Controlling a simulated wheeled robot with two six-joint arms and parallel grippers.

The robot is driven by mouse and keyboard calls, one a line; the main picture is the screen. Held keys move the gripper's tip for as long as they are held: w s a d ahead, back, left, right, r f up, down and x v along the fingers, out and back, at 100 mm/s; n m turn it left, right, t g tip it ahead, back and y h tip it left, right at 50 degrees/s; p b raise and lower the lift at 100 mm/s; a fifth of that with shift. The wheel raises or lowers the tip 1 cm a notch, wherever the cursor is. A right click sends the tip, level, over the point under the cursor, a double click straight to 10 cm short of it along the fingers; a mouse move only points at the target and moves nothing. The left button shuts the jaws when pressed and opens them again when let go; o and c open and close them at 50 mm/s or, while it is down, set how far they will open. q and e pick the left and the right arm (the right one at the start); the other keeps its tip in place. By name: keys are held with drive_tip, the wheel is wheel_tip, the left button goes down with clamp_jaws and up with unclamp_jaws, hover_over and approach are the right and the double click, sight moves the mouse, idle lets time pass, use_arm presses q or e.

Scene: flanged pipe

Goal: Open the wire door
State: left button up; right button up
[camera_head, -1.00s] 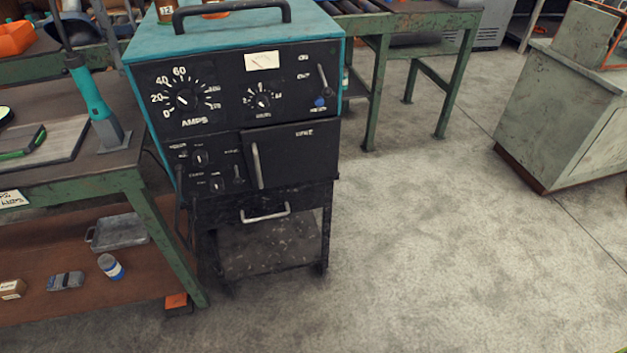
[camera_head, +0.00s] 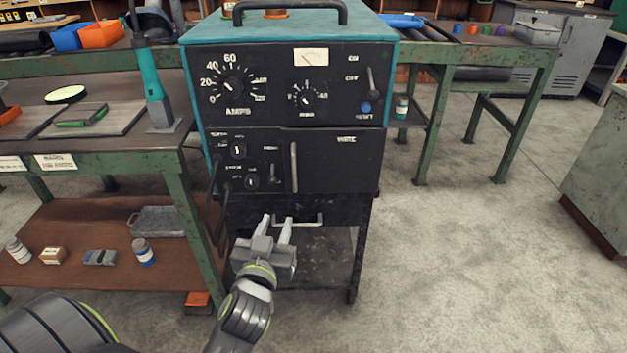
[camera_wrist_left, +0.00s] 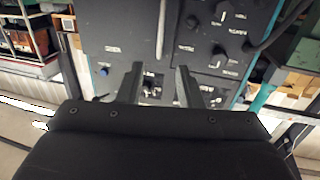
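The wire door (camera_head: 338,162) is a black panel labelled WIRE on the lower right front of the teal and black welding machine (camera_head: 290,30). It looks shut. Its vertical silver handle (camera_head: 294,167) is at the door's left edge. My left gripper (camera_head: 279,224) is open and empty, in front of the cart's drawer and below the door handle, with a gap between its fingers. The left wrist view shows the two spread fingers (camera_wrist_left: 159,84) and the door handle (camera_wrist_left: 161,28) beyond them, with nothing between the fingers. My right gripper is in no view.
The cart's drawer handle (camera_head: 298,221) is just behind my left gripper. A workbench (camera_head: 95,150) with tools stands close at the left. A green-framed table (camera_head: 500,60) is behind at right. Open concrete floor (camera_head: 460,260) lies right of the cart.

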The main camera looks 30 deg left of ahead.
sight(294, 174)
use_arm(q)
drive_tip(key=x, duration=1.7)
drive_tip(key=shift+a+f, duration=0.1)
drive_tip(key=shift+a, duration=0.05)
clamp_jaws()
